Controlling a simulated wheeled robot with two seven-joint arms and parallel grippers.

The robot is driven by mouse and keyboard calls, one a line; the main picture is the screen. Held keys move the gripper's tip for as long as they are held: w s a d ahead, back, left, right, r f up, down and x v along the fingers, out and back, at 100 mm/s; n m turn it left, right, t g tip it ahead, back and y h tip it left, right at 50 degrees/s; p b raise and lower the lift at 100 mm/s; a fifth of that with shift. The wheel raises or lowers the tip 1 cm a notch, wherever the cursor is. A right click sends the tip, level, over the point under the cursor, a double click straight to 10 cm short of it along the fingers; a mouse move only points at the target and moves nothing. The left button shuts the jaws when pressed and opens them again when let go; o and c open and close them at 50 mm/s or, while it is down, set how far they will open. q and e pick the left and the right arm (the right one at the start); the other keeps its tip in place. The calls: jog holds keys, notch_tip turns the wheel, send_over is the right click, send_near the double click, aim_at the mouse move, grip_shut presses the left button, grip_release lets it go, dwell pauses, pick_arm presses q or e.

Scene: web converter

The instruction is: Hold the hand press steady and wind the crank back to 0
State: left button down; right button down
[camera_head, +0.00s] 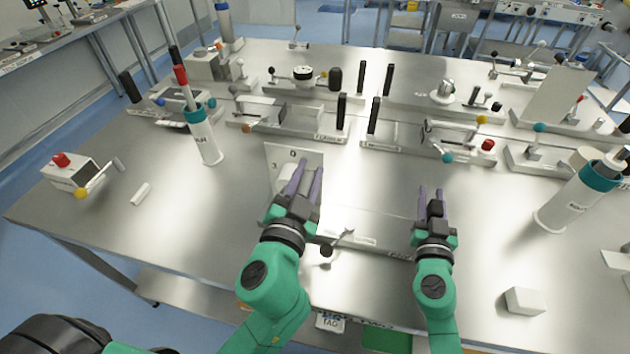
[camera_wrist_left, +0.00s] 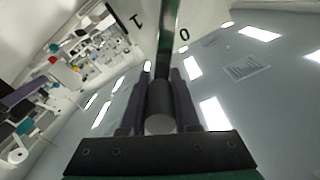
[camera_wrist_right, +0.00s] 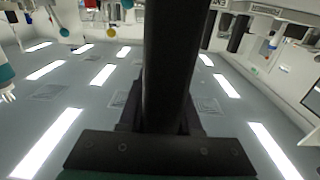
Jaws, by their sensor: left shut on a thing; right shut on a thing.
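The hand press has a pale upright dial plate (camera_head: 281,157) with numbers on it, and a low base strip (camera_head: 385,243) running right. My left gripper (camera_head: 307,178) is in front of the plate and covers part of it. In the left wrist view its fingers are shut around the dark crank handle (camera_wrist_left: 160,108). The metal crank arm (camera_wrist_left: 170,32) lies between the marks 1 and 0. My right gripper (camera_head: 431,192) is shut on a thick black upright handle (camera_wrist_right: 172,65) at the right of the press. The crank's pivot is hidden.
A grey-white tube with a teal collar (camera_head: 203,138) stands left of the press. Another tube (camera_head: 575,200) stands to the right. A white block (camera_head: 525,301) lies near the front right. Several fixtures with black handles line the back.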

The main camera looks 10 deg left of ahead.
aim_at(284, 189)
pick_arm(q)
jog(key=a+n, duration=0.1)
jog(key=r+n, duration=0.1)
jog(key=n, duration=0.1)
jog(key=shift+a+r, duration=0.2)
jog(key=shift+a, duration=0.2)
jog(key=shift+a+r+n, duration=0.25)
jog(key=shift+a+n, duration=0.6)
jog(key=shift+n, duration=0.35)
jog(key=shift+a+r+n, duration=0.1)
jog(key=shift+a+n, duration=0.3)
jog(key=shift+a, duration=0.45)
jog(key=c, duration=0.7)
grip_release()
jog(key=shift+a, duration=0.15)
jog(key=shift+o, duration=0.2)
jog(key=shift+f, duration=0.2)
